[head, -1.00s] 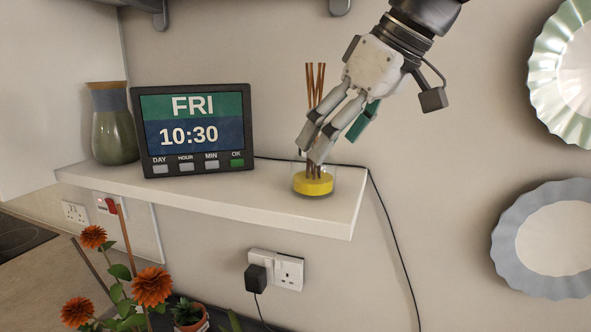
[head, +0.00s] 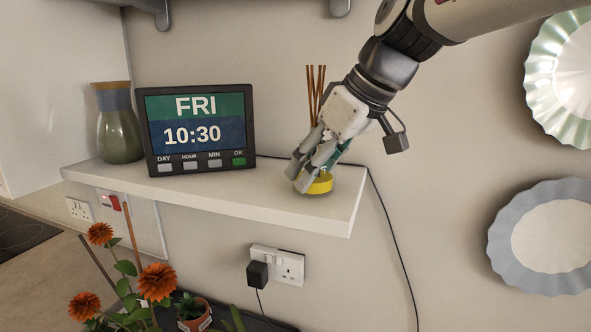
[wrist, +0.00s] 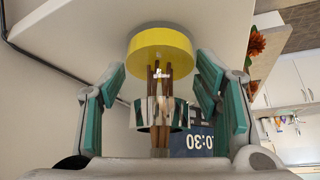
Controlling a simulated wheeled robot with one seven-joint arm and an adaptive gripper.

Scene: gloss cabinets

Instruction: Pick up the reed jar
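The reed jar (head: 320,186) stands on the right part of the white shelf, a glass jar with yellow liquid and several brown reeds. In the wrist view its yellow liquid (wrist: 160,50) is ahead, with the reeds running back between the fingers. My gripper (head: 306,186) is down around the jar from above and hides much of the glass. In the wrist view the fingers (wrist: 160,75) are apart, one on each side of the jar. Gaps seem to show between the fingertips and the yellow part; contact with the clear glass cannot be told.
A digital clock (head: 197,130) stands left of the jar, with a green vase (head: 120,135) beyond it. The shelf (head: 220,196) has free room between clock and jar. A black cable (head: 390,235) runs behind. Orange flowers (head: 157,281) stand below. Two plates (head: 552,240) hang at right.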

